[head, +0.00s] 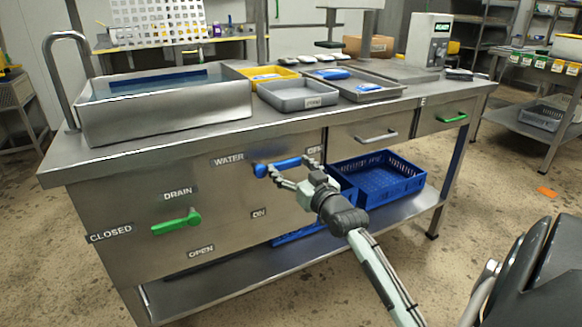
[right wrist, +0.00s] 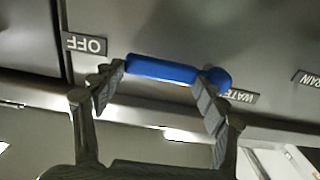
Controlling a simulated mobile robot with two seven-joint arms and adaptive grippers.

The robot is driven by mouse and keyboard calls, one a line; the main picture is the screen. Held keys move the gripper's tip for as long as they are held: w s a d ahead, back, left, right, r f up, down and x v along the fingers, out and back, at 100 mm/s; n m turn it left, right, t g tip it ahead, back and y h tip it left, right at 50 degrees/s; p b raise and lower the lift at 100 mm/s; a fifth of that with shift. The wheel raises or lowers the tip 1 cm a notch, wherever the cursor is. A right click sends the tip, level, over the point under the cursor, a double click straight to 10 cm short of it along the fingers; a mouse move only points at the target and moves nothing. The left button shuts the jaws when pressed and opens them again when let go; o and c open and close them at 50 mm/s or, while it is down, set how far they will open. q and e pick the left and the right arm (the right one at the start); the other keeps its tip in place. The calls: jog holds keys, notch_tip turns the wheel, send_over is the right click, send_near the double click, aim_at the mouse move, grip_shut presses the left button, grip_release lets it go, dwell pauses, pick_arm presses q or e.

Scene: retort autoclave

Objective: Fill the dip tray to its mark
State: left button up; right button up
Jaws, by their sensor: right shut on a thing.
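The dip tray (head: 165,108) is a steel basin at the left end of the bench, with water (head: 130,88) in it. A dark blue band (head: 158,82) shows on its inner back wall. The blue water lever (head: 285,166) is on the bench front and points right, toward the OFF label; it also shows in the right wrist view (right wrist: 160,70). My right gripper (head: 293,167) is shut on this lever, one finger near each end. The green drain lever (head: 176,222) points left toward CLOSED. My left gripper is not in view.
A curved faucet (head: 68,40) stands at the basin's left. A grey tray (head: 298,96), a yellow tray (head: 262,74) and a steel tray (head: 372,90) are on the bench. A blue crate (head: 385,180) sits on the lower shelf.

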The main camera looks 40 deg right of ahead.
jog(key=shift+d, duration=0.1)
jog(key=shift+c, duration=0.6)
jog(key=m, duration=0.1)
jog(key=f+m+p, duration=0.1)
jog(key=m, duration=0.1)
jog(key=shift+w+f, duration=0.1)
jog(key=shift+f, duration=0.15)
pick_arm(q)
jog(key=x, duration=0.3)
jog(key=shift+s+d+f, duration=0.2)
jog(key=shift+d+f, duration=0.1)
pick_arm(e)
jog(key=o, duration=1.7)
jog(key=shift+w+f, duration=0.1)
